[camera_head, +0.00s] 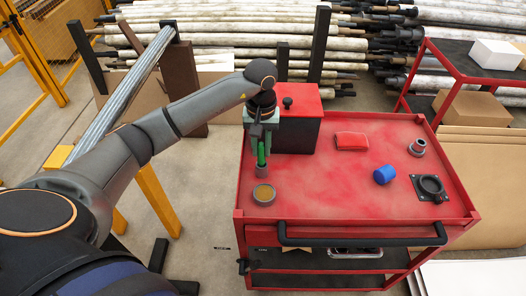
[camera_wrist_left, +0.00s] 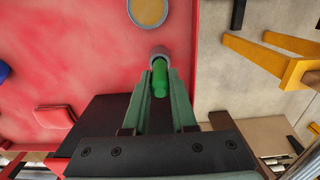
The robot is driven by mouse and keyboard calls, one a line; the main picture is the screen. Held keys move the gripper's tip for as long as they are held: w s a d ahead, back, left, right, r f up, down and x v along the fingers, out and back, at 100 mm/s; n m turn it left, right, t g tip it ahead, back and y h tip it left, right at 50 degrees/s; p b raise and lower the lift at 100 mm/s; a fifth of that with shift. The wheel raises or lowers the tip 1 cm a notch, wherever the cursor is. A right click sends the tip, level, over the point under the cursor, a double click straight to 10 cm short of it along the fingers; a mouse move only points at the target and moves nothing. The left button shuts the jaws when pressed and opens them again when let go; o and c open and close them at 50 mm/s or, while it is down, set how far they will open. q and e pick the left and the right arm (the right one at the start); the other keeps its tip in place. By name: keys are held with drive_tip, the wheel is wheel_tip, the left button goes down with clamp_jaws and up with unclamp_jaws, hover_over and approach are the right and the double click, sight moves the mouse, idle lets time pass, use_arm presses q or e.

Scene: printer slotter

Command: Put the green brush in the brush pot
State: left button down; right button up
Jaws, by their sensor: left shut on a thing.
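The green brush (camera_head: 261,154) is upright between the fingers of my left gripper (camera_head: 262,143), which is shut on it. It also shows in the left wrist view (camera_wrist_left: 160,78). A small grey cylinder, which looks like the brush pot (camera_head: 262,171), stands directly below the brush at the left side of the red cart top. In the left wrist view the pot's rim (camera_wrist_left: 160,52) shows around the brush's far end. The brush lines up with the pot's mouth; I cannot tell how deep its hidden lower end reaches. My right gripper is not in view.
A round tin (camera_head: 264,194) stands just in front of the pot. A black box with a red top (camera_head: 297,120) is close behind. A red block (camera_head: 351,141), blue cylinder (camera_head: 384,174), black ring fixture (camera_head: 430,187) and small grey-red part (camera_head: 417,147) lie farther right. The cart's middle is clear.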

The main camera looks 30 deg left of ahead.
use_arm(q)
drive_tip(key=shift+w+f, duration=0.1)
drive_tip(key=shift+f, duration=0.15)
drive_tip(key=c, duration=0.7)
unclamp_jaws()
wheel_tip(320, 180, up, 12)
drive_tip(key=shift+r, duration=0.2)
